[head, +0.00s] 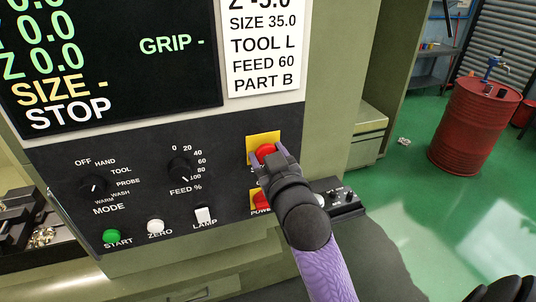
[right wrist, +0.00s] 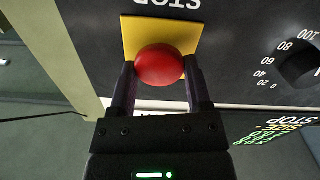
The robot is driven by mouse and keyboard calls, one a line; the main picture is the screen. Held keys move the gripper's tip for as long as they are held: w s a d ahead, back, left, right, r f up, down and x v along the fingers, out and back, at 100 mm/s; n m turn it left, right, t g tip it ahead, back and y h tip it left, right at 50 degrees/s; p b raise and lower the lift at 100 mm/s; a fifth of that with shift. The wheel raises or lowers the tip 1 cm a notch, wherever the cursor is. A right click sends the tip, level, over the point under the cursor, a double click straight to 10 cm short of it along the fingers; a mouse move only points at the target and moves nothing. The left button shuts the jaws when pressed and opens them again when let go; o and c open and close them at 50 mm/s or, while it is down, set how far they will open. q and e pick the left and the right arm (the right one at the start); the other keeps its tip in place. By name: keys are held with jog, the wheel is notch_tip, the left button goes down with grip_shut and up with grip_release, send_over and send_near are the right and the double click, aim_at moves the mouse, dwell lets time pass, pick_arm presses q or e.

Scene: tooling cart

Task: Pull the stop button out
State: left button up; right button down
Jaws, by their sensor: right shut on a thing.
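The stop button (head: 265,150) is a red round knob on a yellow plate (head: 253,142) at the upper right of the dark control panel. My right gripper (head: 272,160) reaches it from below, and its fingers cover part of the button and its label. In the right wrist view the red button (right wrist: 159,65) sits between the two fingertips of my right gripper (right wrist: 159,78), which is shut on it.
The panel (head: 130,185) also has a mode dial (head: 93,185), a feed dial (head: 180,168), a green start button (head: 111,236), a white zero button (head: 155,227) and a lamp switch (head: 204,215). A screen (head: 110,60) is above.

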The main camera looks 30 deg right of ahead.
jog(key=shift+s+a+p, duration=0.1)
jog(key=shift+s+p, duration=0.25)
jog(key=shift+s, duration=0.1)
grip_release()
jog(key=p+v, duration=0.1)
jog(key=v, duration=0.9)
